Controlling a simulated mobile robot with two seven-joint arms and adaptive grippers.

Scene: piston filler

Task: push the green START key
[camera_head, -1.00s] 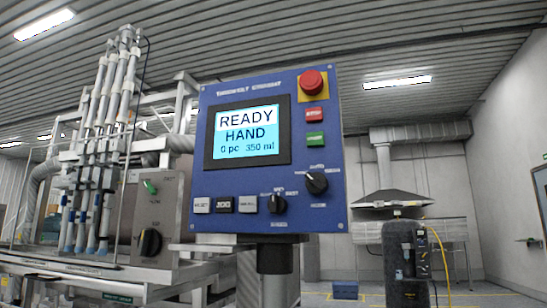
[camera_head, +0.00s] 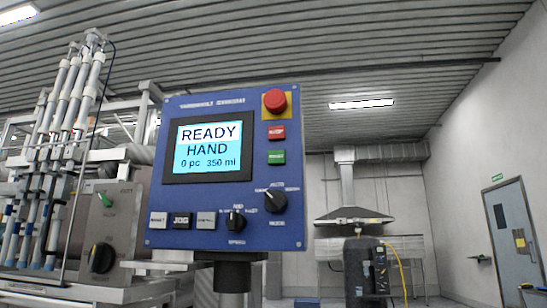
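The green START key (camera_head: 276,157) is on the right side of the blue control panel (camera_head: 215,220), just below the red STOP key (camera_head: 276,132). Its lettering is blurred. The red round emergency button (camera_head: 275,101) sits on a yellow plate above both keys. The screen (camera_head: 208,149) reads READY, HAND, 0 pc, 350 ml. Nothing covers the green key. Neither of my grippers shows in the head view.
Two black rotary knobs (camera_head: 274,201) and a row of small keys (camera_head: 181,220) are on the lower panel. The panel stands on a post (camera_head: 233,276). Filler tubes (camera_head: 62,110) stand at left. A black machine (camera_head: 366,270) is behind at right.

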